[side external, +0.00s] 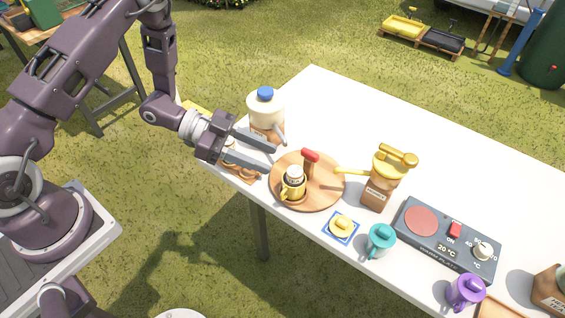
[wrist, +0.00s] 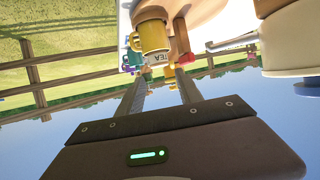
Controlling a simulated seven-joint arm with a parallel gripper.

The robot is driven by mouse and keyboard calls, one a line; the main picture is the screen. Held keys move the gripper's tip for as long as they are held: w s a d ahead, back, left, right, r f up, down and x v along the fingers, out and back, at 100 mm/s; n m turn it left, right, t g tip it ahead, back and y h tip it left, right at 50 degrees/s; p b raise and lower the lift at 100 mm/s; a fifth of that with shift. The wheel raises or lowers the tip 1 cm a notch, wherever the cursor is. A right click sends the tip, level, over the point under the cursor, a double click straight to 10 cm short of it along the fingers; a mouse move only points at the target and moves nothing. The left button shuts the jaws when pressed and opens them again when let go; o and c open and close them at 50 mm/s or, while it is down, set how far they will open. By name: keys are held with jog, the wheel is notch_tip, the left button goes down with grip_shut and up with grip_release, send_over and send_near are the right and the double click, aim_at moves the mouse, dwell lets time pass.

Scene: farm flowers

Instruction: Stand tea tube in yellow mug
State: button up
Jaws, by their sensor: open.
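The yellow mug (side external: 291,191) stands upright on a round wooden board. The tea tube (side external: 295,174), with a pale cap, stands in the mug, its upper part above the rim. In the wrist view, which is upside down, the yellow mug (wrist: 153,37) shows with the tube's TEA label (wrist: 162,58) beyond its rim. The tube's lower part is hidden inside the mug. My gripper (side external: 271,159) is open and empty, to the upper left of the mug and apart from it. Its fingers also show in the wrist view (wrist: 160,76), with nothing between them.
A red-topped wooden piece (side external: 310,157) stands on the board (side external: 325,190) close to the mug. A jug with a blue lid (side external: 265,105) is behind my gripper. A honey jar (side external: 378,192), teal mug (side external: 380,242) and warm plate (side external: 448,240) are rightward. The table's back is clear.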

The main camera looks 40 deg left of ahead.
jog(key=shift+s+a+r, duration=0.2)
jog(key=shift+a, duration=0.2)
jog(key=w+a+r+n+t+y, duration=0.3)
jog(key=w+a+r+t+y, duration=0.1)
jog(key=w+a+r+y, duration=0.45)
jog(key=s+a+r+n+y, duration=0.2)
jog(key=s+r, duration=0.1)
jog(key=r, duration=0.3)
jog(key=s+a+r+n+y, duration=0.2)
jog(key=r+n+y, duration=0.1)
jog(key=r, duration=0.3)
jog(key=s+d+r+n+g, duration=0.1)
jog(key=s+d+n+g, duration=0.1)
jog(key=s, duration=1)
jog(key=s+d+r+n+g+h, duration=0.1)
jog(key=s+d+r+n+g, duration=0.1)
jog(key=s, duration=1)
jog(key=shift+s+d+n, duration=0.35)
jog(key=shift+d+n, duration=0.1)
jog(key=shift+n, duration=0.15)
